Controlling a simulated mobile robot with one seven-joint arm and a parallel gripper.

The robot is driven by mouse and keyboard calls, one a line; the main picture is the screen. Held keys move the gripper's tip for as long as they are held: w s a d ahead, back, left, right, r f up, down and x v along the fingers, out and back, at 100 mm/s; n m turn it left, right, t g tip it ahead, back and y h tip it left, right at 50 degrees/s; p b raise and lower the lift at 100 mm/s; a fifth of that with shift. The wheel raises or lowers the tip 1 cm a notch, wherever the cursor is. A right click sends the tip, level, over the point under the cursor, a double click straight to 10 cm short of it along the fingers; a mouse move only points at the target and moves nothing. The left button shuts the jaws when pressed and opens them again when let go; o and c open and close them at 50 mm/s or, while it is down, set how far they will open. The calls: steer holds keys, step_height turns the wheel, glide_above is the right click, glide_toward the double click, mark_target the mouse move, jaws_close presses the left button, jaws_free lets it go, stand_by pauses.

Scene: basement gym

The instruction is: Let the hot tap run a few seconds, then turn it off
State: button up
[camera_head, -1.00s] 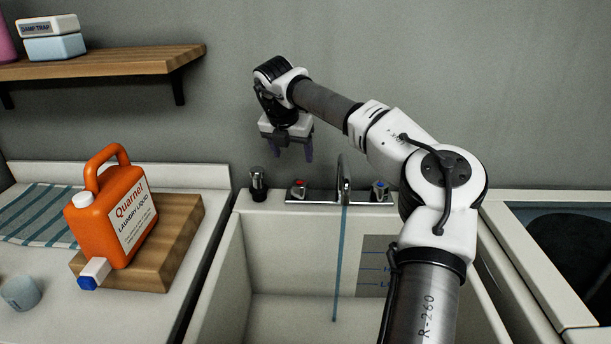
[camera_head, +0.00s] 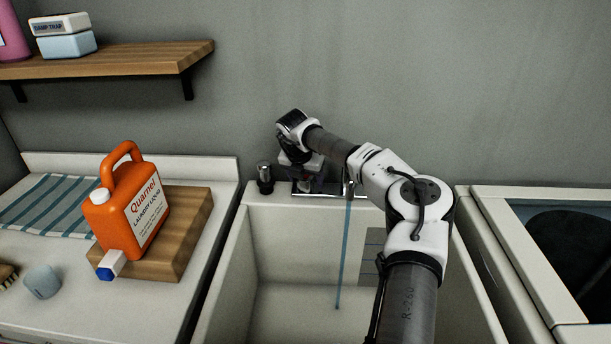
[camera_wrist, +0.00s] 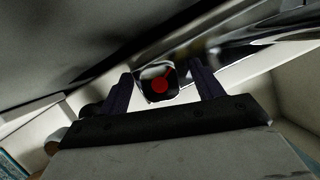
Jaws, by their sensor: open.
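The hot tap handle (camera_wrist: 159,85), with a red cap, shows in the wrist view between the two fingers of my gripper (camera_wrist: 165,88). The fingers stand apart on either side of it; I cannot tell whether either one touches it. In the head view my gripper (camera_head: 304,184) is low over the left end of the chrome faucet (camera_head: 328,190) and mostly hides the hot handle. A blue stream of water (camera_head: 344,255) falls from the spout into the pale sink (camera_head: 228,270). The blue-marked cold handle is hidden behind my arm.
A dark cylinder with a chrome top (camera_head: 265,178) stands on the sink ledge just left of my gripper. An orange laundry liquid jug (camera_head: 128,215) sits on a wooden board (camera_head: 192,228) on the left counter. A wooden shelf (camera_head: 120,60) hangs at upper left.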

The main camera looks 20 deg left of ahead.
steer(key=shift+c, duration=0.5)
steer(key=c, duration=0.9)
steer(key=shift+n, duration=0.3)
steer(key=shift+f+n+y+b, duration=0.1)
steer(key=shift+n+y+b, duration=0.5)
steer(key=shift+n, duration=0.3)
steer(key=n, duration=0.2)
steer(key=shift+n+y, duration=0.3)
steer(key=shift+y, duration=0.1)
steer(key=n+g+y, duration=0.1)
steer(key=n, duration=0.3)
steer(key=shift+n+g+y+p, duration=0.5)
steer(key=shift+n+p, duration=0.25)
steer(key=shift+n, duration=0.75)
